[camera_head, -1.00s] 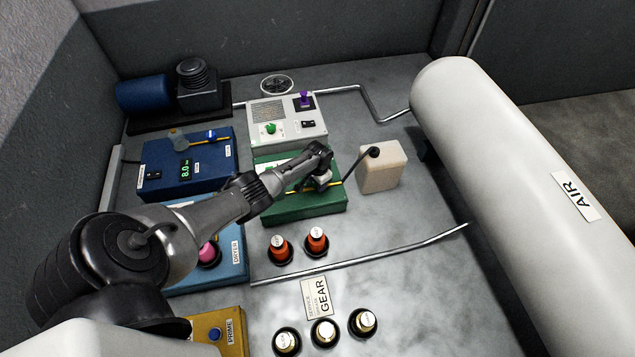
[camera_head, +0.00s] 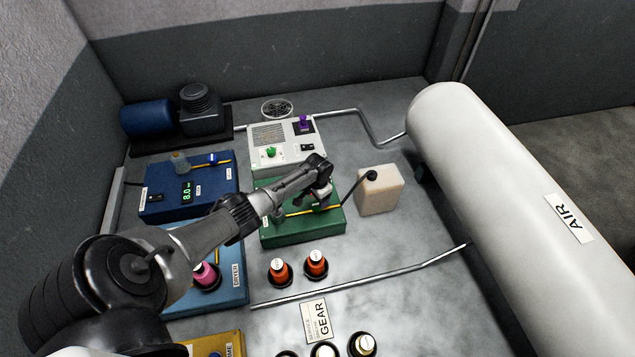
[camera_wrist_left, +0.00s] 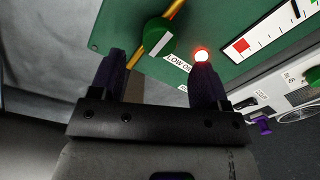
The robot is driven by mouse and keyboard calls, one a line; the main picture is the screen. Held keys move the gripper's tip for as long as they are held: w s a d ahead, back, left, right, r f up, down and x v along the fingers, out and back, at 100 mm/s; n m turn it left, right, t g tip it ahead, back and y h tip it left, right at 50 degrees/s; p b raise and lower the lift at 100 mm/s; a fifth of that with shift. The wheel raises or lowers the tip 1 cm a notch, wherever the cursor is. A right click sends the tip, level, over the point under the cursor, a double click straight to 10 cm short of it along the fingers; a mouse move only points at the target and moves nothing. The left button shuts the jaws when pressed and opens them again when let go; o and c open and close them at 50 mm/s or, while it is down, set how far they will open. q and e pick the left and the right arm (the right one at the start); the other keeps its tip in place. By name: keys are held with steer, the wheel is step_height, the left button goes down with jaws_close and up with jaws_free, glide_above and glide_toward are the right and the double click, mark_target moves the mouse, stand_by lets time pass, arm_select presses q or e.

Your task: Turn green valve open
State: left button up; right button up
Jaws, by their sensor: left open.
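The green valve (camera_wrist_left: 157,37) is a round green knob with a white stripe, set on a yellow pipe (camera_wrist_left: 174,9) on the green box (camera_wrist_left: 225,25). In the head view my left gripper (camera_head: 322,197) hangs over the right part of the green box (camera_head: 285,235), and the arm hides much of the box, so I cannot pick out the valve there. In the left wrist view the open, empty left gripper (camera_wrist_left: 158,70) has its fingers apart, with the valve ahead between and beyond the tips. I see no contact. My right gripper is not in view.
A red lamp (camera_wrist_left: 201,55) glows beside a "LOW OIL" label, near the right fingertip. A beige canister (camera_head: 380,190) stands right of the green box. A white box with a green knob (camera_head: 270,152) is behind it.

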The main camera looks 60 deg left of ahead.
mark_target(317, 205)
arm_select(q)
step_height(317, 205, up, 8)
steer(key=p, duration=0.1)
steer(key=shift+d+f, duration=0.1)
steer(key=shift+f, duration=0.05)
stand_by(0.5)
